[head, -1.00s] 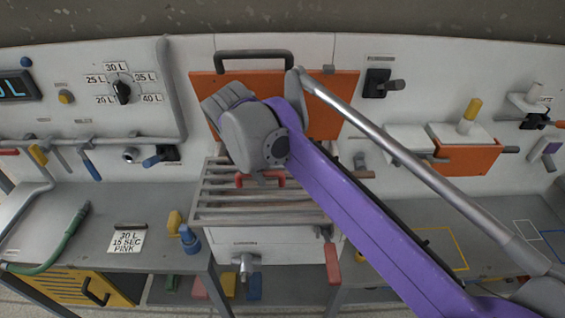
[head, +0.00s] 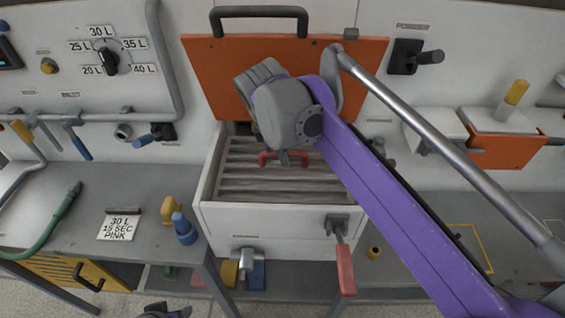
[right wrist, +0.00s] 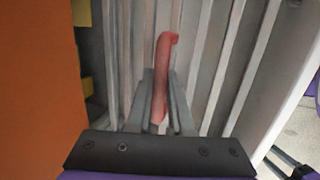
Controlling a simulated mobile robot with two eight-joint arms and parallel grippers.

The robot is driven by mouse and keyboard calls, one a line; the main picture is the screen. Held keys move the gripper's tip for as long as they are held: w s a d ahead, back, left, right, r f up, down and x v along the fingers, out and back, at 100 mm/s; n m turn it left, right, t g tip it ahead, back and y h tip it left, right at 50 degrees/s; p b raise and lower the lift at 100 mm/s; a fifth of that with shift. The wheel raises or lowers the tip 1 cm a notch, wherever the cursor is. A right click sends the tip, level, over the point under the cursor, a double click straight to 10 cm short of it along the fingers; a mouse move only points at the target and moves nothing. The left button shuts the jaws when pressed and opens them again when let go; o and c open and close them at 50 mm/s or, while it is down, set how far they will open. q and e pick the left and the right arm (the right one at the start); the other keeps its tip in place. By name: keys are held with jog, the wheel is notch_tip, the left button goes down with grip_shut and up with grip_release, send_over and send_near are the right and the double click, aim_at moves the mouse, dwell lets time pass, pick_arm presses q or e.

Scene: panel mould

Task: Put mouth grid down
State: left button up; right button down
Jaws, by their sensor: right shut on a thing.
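The mouth grid (head: 245,172) is a set of grey bars with a red handle (head: 267,159). It lies level within the open mouth of the white box (head: 270,218), below the box's front rim. Whether it rests on a support inside is hidden. My right gripper (head: 285,160) is over the grid's middle, shut on the red handle. In the right wrist view the jaws (right wrist: 160,112) close around the handle (right wrist: 166,60), with the grid bars (right wrist: 205,65) behind. The arm covers part of the grid's far side. A small grey and purple part of my left arm shows at the bottom edge.
A raised orange lid (head: 360,65) with a dark handle stands behind the box. A red-handled lever (head: 345,270) hangs at the box's front right. The left bench holds a green hose (head: 62,215), a label card (head: 119,228) and a yellow-and-blue item (head: 180,222).

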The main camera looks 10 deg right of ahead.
jog(key=shift+s+a+f+b, duration=0.1)
jog(key=shift+f+b, duration=0.2)
jog(key=shift+f, duration=0.4)
jog(key=shift+a, duration=0.1)
jog(key=shift+s+r, duration=0.1)
jog(key=shift+r, duration=0.05)
pick_arm(q)
jog(key=shift+s+a+f, duration=0.1)
jog(key=shift+a+f, duration=0.1)
jog(key=shift+f, duration=0.4)
pick_arm(e)
jog(key=shift+f, duration=0.65)
pick_arm(q)
jog(key=shift+f, duration=0.25)
pick_arm(e)
jog(key=c, duration=0.8)
grip_release()
